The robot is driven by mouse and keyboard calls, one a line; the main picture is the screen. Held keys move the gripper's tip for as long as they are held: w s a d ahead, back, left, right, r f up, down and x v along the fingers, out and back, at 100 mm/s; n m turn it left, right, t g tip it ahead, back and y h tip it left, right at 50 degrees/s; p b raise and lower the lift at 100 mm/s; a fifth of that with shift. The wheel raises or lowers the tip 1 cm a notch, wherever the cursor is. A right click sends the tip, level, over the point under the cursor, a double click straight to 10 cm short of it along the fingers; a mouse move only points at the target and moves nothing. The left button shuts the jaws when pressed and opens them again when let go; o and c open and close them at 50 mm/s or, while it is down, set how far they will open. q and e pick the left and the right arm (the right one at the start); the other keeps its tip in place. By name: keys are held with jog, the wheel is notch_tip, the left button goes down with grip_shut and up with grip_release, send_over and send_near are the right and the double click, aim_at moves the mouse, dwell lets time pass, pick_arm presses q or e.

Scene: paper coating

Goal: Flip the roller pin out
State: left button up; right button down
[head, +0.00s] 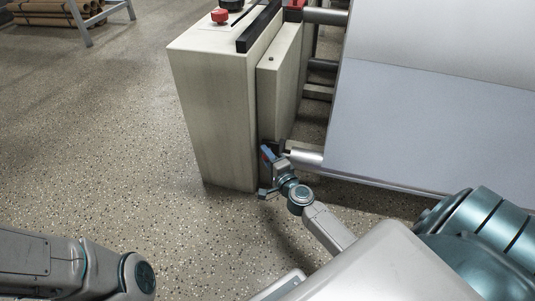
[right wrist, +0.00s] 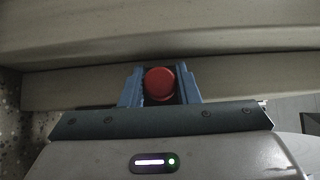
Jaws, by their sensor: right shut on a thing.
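The roller pin shows in the right wrist view as a round red knob (right wrist: 160,83). It sits between the two blue fingers of my right gripper (right wrist: 160,78), which is shut on it. In the head view my right gripper (head: 268,157) is at the lower front corner of the machine's cream side cabinet, by the end of a silver roller (head: 306,157). The pin is mostly hidden there by the gripper. My left arm enters at the lower left of the head view; its gripper is out of view.
The cream cabinet (head: 215,115) stands left of a large pale paper sheet (head: 430,120) on the machine. A red button (head: 219,15) is on the cabinet top. A rack of brown rolls (head: 55,10) stands at the far left. The speckled floor (head: 100,120) at left is clear.

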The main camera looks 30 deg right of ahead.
jog(key=shift+s+a+f, duration=0.1)
jog(key=shift+s+a, duration=0.75)
jog(key=shift+a, duration=0.15)
jog(key=c, duration=1.4)
grip_release()
jog(key=shift+o, duration=1.4)
jog(key=s, duration=1.1)
jog(key=shift+a+b, duration=0.4)
jog(key=shift+a, duration=0.05)
jog(key=shift+w, duration=0.1)
